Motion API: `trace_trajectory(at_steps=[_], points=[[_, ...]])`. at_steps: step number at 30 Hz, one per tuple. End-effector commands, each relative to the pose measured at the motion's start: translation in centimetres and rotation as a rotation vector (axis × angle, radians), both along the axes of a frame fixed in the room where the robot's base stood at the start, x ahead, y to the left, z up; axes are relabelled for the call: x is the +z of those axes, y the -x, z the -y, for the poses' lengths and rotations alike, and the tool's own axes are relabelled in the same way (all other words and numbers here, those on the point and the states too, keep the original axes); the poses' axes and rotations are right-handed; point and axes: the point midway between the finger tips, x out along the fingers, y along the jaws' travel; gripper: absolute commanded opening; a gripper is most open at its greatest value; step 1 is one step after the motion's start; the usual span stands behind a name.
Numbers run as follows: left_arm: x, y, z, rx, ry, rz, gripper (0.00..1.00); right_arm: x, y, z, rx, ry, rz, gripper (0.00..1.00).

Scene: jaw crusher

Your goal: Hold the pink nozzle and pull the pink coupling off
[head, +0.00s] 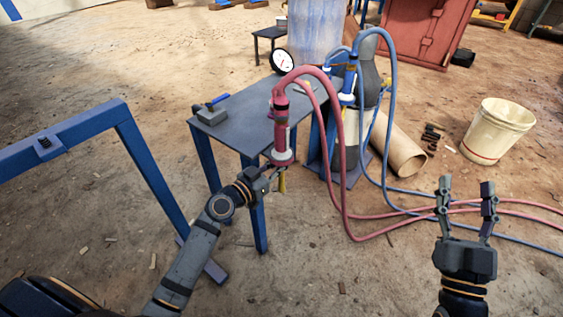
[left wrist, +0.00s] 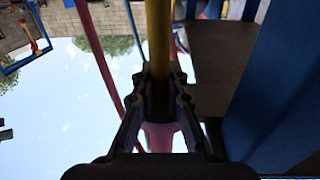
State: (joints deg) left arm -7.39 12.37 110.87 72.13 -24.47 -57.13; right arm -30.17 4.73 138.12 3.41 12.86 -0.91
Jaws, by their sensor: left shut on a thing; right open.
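The pink nozzle (head: 282,156) hangs upright beside the front right edge of the table, with a yellow tube (head: 282,184) below its flange. My left gripper (head: 274,176) is shut on the nozzle, just under the flange. In the left wrist view, the fingers (left wrist: 158,95) close around a dark part between the yellow tube (left wrist: 158,40) and the pink flange (left wrist: 160,136). The pink coupling (head: 280,103) sits above the nozzle, in line with it, on the end of the pink hose (head: 335,120). My right gripper (head: 467,186) is open and empty at the lower right.
A gas cylinder (head: 368,75) and blue hose (head: 392,90) stand behind. Hoses cross the ground near my right gripper. A white bucket (head: 497,130) stands right.

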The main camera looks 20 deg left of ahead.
Motion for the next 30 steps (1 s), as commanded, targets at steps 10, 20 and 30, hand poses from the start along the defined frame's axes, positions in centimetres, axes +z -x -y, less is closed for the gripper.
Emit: trace_trajectory(at_steps=[10,20,30], points=[[-0.03,0.01,0.0,0.0,0.0,-0.001,0.0,-0.03,-0.02,0.0,0.0,0.0,-0.001,0.56],[-0.03,0.01,0.0,0.0,0.0,-0.001,0.34,-0.22,-0.04,-0.01,0.001,0.001,-0.006,0.56],[-0.05,0.18,-0.11,0.0,-0.001,0.0,0.38,-0.09,-0.02,0.0,0.0,0.0,-0.003,0.56]])
